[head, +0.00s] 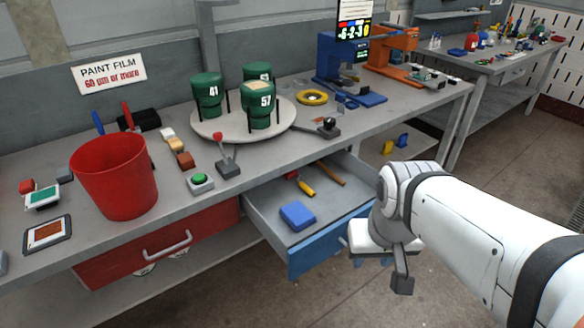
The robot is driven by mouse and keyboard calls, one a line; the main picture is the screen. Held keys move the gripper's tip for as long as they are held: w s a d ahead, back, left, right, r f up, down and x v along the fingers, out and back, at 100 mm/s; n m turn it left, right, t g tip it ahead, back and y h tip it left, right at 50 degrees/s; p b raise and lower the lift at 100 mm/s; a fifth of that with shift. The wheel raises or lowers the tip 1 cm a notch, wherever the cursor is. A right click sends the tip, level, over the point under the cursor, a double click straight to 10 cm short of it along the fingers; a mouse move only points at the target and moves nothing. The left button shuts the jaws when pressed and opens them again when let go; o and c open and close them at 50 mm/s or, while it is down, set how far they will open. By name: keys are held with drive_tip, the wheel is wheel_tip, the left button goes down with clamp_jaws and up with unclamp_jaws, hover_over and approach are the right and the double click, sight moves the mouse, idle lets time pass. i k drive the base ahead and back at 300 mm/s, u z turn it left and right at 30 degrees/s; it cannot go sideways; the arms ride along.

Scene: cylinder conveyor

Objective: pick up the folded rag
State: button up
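A blue folded rag (297,215) lies flat on the bottom of an open drawer (268,203), near the drawer's front left part. It looks like a small, thick square with rounded edges. My gripper (372,261) hangs outside the drawer, to the right of its blue front and apart from the rag.
The blue drawer front (318,247) stands up as an edge. The workbench (205,212) overhangs the back, carrying a red bucket (116,180) and a lever (226,158).

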sight(294, 214)
drive_tip(key=z, duration=0.1)
drive_tip(key=i, duration=0.9)
drive_tip(key=u, duration=0.1)
